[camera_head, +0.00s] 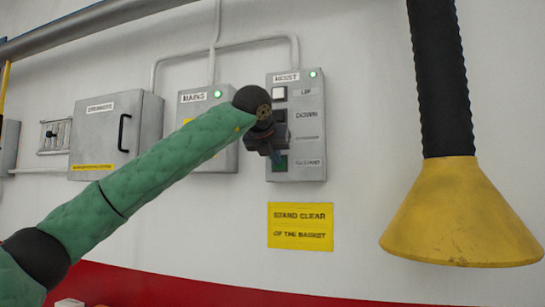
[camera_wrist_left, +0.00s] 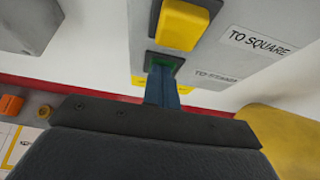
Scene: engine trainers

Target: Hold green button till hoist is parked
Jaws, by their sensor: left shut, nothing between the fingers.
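The green button (camera_head: 281,163) is the lowest on the grey hoist panel (camera_head: 312,140) on the white wall. It is partly hidden by my left gripper (camera_head: 277,158). In the left wrist view the green button (camera_wrist_left: 164,62) sits in a dark frame under a large yellow button (camera_wrist_left: 182,25). The blue fingers of my left gripper (camera_wrist_left: 163,76) are shut and empty, with their tips right at the green button's face. I cannot tell if they press it in. The hoist itself is not clearly in view. My right gripper is not in view.
A mains box (camera_head: 207,105) and a larger grey cabinet (camera_head: 112,135) stand left of the panel. A yellow sign (camera_head: 300,227) below says to stand clear of the basket. A yellow funnel (camera_head: 460,220) hangs on a black hose at the right.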

